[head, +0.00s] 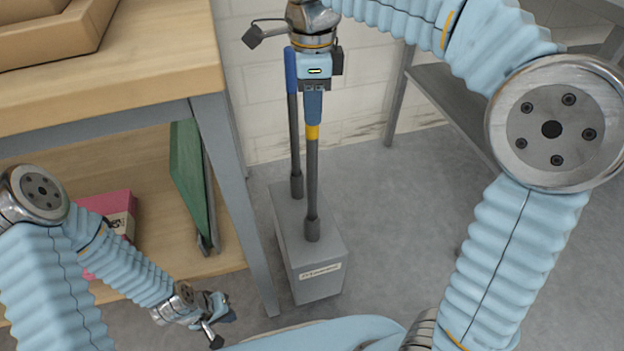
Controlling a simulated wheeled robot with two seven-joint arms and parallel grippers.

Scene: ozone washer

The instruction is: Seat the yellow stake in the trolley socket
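The stake with a yellow band (312,132) stands upright below my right gripper, with a blue grip above the band and a dark shaft below. Its lower end meets a dark collar (312,230) on top of the grey box (321,283); whether it is fully seated cannot be told. My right gripper (314,90) is at the top of the blue grip and appears shut on it, its fingertips partly hidden. A second stake with a blue top (291,70) stands in another collar behind and to the left. My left gripper (222,328) is low at left, open and empty.
A wooden-topped bench (110,75) with a grey frame stands at left, close to the box. Its lower shelf holds a green panel (188,180) and a pink box (112,212). A grey metal rack (450,105) is at right. Floor right of the box is clear.

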